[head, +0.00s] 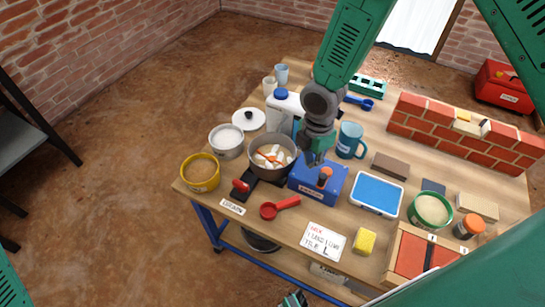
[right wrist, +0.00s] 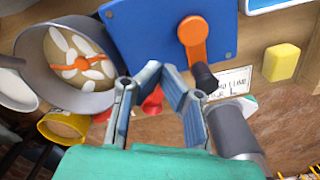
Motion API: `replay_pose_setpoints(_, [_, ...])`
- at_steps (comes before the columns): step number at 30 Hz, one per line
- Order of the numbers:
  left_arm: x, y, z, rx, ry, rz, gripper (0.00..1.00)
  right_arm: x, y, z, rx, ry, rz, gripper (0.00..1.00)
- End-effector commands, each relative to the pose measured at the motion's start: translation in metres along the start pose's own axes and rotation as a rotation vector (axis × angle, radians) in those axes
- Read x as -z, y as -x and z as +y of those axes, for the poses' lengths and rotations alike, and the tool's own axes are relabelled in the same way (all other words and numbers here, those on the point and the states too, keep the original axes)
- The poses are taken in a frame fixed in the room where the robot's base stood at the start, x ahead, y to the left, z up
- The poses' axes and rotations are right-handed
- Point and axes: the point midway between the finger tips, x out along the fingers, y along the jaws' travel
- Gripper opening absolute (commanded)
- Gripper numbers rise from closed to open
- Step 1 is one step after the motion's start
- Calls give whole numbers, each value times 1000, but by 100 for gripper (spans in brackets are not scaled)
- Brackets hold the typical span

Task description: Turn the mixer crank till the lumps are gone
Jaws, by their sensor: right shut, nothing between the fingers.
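The mixer has a blue box (head: 308,188) with an orange crank (head: 325,172). In the right wrist view the orange crank (right wrist: 193,40) ends in a black handle (right wrist: 204,76). Beside the box, a grey pot (head: 290,169) holds several white lumps and an orange paddle; the lumps (right wrist: 62,44) also show in the right wrist view. My right gripper (head: 315,160) is shut and empty over the box, close to the crank. In the right wrist view its fingertips (right wrist: 160,70) are left of the black handle, not around it. A piece at the bottom edge looks like my left gripper (head: 294,299), mostly cut off.
A red spoon (head: 280,207), a blue-lidded tray (head: 377,193), a yellow sponge (head: 364,241) and a note card (head: 323,241) surround the mixer. A teal mug (head: 350,140) and white jug (head: 284,112) stand behind. A brick wall (head: 465,137) is at right.

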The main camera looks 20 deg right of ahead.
Motion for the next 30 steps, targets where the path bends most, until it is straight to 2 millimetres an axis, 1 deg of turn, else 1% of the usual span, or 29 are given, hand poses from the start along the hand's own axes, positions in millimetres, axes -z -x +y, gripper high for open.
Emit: replay_pose_setpoints(30, [0,-10,0,0,0,0,39,0,-19,0,1,0,-1,0])
